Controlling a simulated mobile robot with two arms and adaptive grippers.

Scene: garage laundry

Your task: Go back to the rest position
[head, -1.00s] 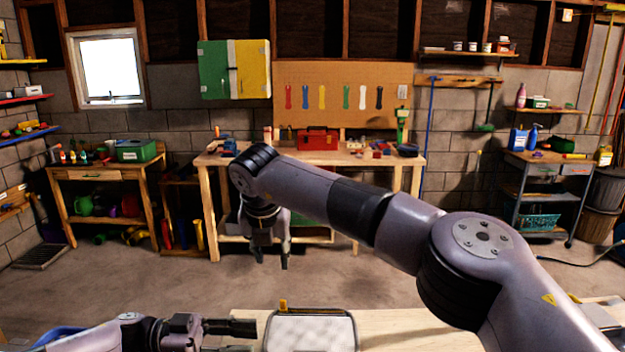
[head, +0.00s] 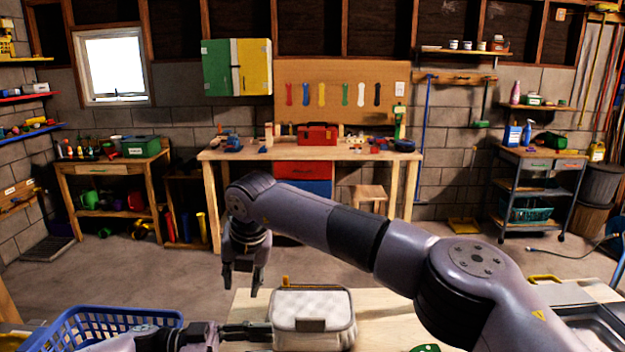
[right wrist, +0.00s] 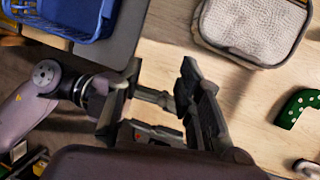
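My right gripper (head: 243,280) hangs down at the end of my right arm, which crosses the middle of the head view. Its fingers are apart with nothing held between them. They also show spread in the right wrist view (right wrist: 156,105), with parts of my left arm seen behind them. My left gripper (head: 246,334) is low in the head view, pointing right, beside a white padded case (head: 313,309). I cannot tell whether it touches the case or how far its fingers are apart.
A blue basket (head: 98,324) stands at lower left. A light wooden table (head: 385,312) lies in front, with a green piece (right wrist: 296,106) on it. A workbench (head: 312,154) with a red toolbox (head: 317,134) stands against the back wall. Open concrete floor lies between.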

